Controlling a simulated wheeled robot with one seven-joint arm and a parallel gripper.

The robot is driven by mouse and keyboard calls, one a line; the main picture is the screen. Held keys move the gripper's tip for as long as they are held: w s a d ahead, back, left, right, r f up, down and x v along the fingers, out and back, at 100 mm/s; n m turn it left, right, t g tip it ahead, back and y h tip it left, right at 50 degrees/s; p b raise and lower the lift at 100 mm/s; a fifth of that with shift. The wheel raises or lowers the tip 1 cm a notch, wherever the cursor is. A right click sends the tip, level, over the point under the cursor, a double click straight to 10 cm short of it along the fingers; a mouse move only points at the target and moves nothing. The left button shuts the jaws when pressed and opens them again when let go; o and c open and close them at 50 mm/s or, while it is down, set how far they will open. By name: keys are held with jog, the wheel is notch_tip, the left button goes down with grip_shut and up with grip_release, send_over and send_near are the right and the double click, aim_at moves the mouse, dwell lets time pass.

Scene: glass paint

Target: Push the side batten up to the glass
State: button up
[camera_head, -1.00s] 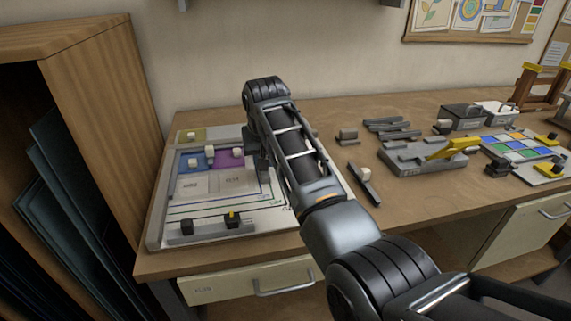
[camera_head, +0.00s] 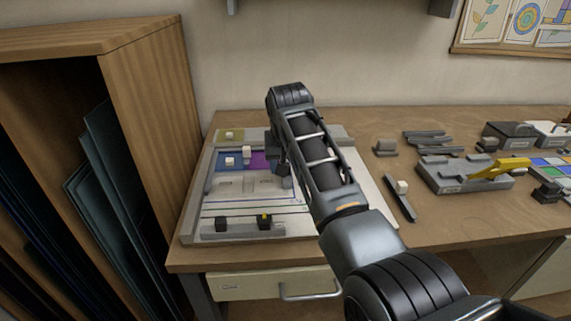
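The light grey work board (camera_head: 192,222) lies on the left part of the bench. Blue glass (camera_head: 238,161) and purple glass (camera_head: 259,161) lie side by side toward its back, with white knobs on the blue part. A grey batten with a white knob (camera_head: 401,193) lies on the bench right of the board; I cannot tell whether it is the side batten. My gripper (camera_head: 284,178) points down over the board, at the right of the purple glass. Its fingers are too dark and small to read. My arm hides the board's right side.
A front strip with two black blocks (camera_head: 222,224) lies along the board's near edge. A grey fixture with a yellow lever (camera_head: 465,176) and several grey bars stand to the right. A wooden rack (camera_head: 150,120) stands close on the left.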

jog(key=v, duration=0.7)
jog(key=shift+s+r+b, duration=0.2)
jog(key=shift+r+b, duration=0.15)
